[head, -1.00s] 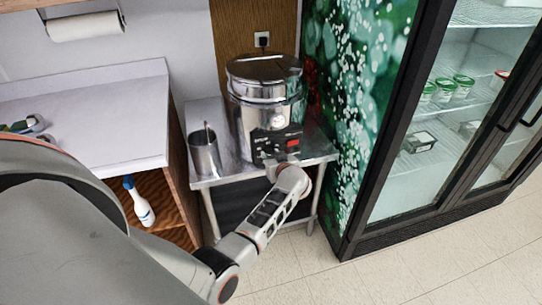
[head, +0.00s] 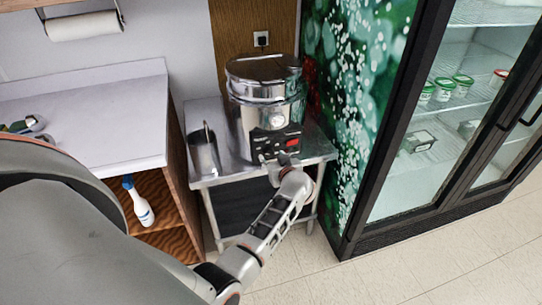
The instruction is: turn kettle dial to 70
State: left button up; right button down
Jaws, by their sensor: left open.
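A silver kettle (head: 250,115) with a lid stands upright on a small metal table. Its front has a round pale dial (head: 278,120), and below it a black panel with a red display (head: 292,141). I cannot read the dial's setting. My left gripper (head: 285,158) is open in front of the kettle's lower front, below the dial and near the panel's lower edge. It is small and partly hidden by its own wrist, and I cannot tell whether it touches the kettle. My right gripper is not in view.
A metal cup (head: 204,153) with something thin in it stands left of the kettle on the metal table (head: 222,176). A white counter (head: 90,110) is at left, with a spray bottle (head: 138,204) on the shelf below. A glass-door fridge (head: 400,190) stands at right.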

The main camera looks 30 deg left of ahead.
pick_arm(q)
jog(key=v, duration=0.4)
jog(key=shift+a, duration=0.1)
dwell(0.4)
jog(key=s+d+r+m+t+h, duration=0.1)
jog(key=s+d+r+m+t, duration=0.3)
jog(key=t, duration=0.4)
jog(key=s+d+f+m+t+h, duration=0.1)
jog(key=s+d+f+m+h, duration=0.4)
jog(key=s+d+m+h, duration=0.25)
jog(key=s+d+f+m+g+h, duration=0.2)
jog(key=s+d+f+g+h, duration=0.2)
jog(key=s+f, duration=1.1)
jog(key=s+g, duration=0.3)
jog(key=s, duration=0.1)
jog(key=shift+f, duration=0.25)
